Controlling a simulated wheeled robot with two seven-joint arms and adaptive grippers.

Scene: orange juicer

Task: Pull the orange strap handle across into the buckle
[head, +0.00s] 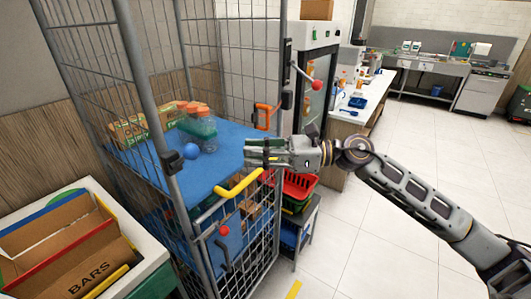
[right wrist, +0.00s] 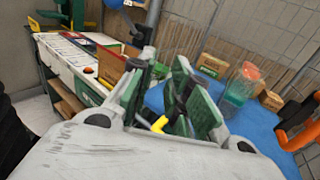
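The orange strap handle (head: 266,114) is at the right front post of the wire cage trolley, above the blue shelf. An orange part, seemingly this handle, shows at the right edge of the right wrist view (right wrist: 296,124). A black fitting (head: 172,160) sits on the left front post; I cannot tell surely that it is the buckle. My right gripper (head: 250,153) is at the cage's open front, below the orange handle and apart from it. Its green-padded fingers (right wrist: 168,98) are spread with nothing held. My left gripper is not in view.
A yellow handle (head: 240,184) lies just below the right gripper. Red baskets (head: 300,184) stand close right. Cardboard boxes (head: 65,250) are front left. The floor at right is clear.

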